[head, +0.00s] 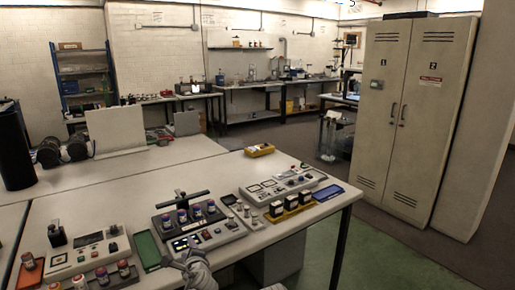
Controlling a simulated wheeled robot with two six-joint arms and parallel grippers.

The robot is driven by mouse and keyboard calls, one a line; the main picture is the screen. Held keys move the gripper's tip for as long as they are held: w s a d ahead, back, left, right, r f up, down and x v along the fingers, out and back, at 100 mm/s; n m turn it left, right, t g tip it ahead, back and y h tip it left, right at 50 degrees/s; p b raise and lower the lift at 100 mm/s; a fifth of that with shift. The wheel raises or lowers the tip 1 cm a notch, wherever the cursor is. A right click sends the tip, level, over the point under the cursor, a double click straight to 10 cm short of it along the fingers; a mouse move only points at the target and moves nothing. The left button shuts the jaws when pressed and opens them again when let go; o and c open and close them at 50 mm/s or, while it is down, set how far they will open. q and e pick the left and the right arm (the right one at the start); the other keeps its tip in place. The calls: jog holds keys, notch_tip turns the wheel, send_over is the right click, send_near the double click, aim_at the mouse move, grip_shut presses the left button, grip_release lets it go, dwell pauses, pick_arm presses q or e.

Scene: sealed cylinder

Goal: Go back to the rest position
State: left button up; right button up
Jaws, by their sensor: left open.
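My left gripper (174,262) shows at the bottom of the head view, at the front edge of the table, with its pale arm coming up from below. Its jaws are open, and I see nothing held between them. It is just in front of a grey device (218,238) with a lit display and several small capped vials (182,216) in a row. My right gripper is not in view.
On the white table (130,190) stand a control box (90,250), a green tray (147,251), another panel device (285,186), a yellow rack (292,210) and a blue tray (328,192). A metal locker (412,110) stands right. Green floor (390,255) is clear at lower right.

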pick_arm(q)
jog(key=s+d+f+n+g+h+p, duration=0.1)
jog(key=s+d+n+g+p, duration=0.4)
jog(key=s, duration=0.6)
jog(key=s+d+f+n+g+h+p, duration=0.1)
jog(key=s+d+n+g+h+p, duration=0.2)
jog(key=s+d+n+g+p, duration=0.3)
jog(key=s+d+n+g, duration=0.2)
jog(key=s+d+n, duration=0.2)
jog(key=s, duration=0.2)
jog(key=shift+d+f+g+h, duration=0.15)
jog(key=shift+d+g+h, duration=0.15)
jog(key=shift+h, duration=0.1)
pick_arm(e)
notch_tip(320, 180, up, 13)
pick_arm(q)
jog(key=shift+o, duration=0.5)
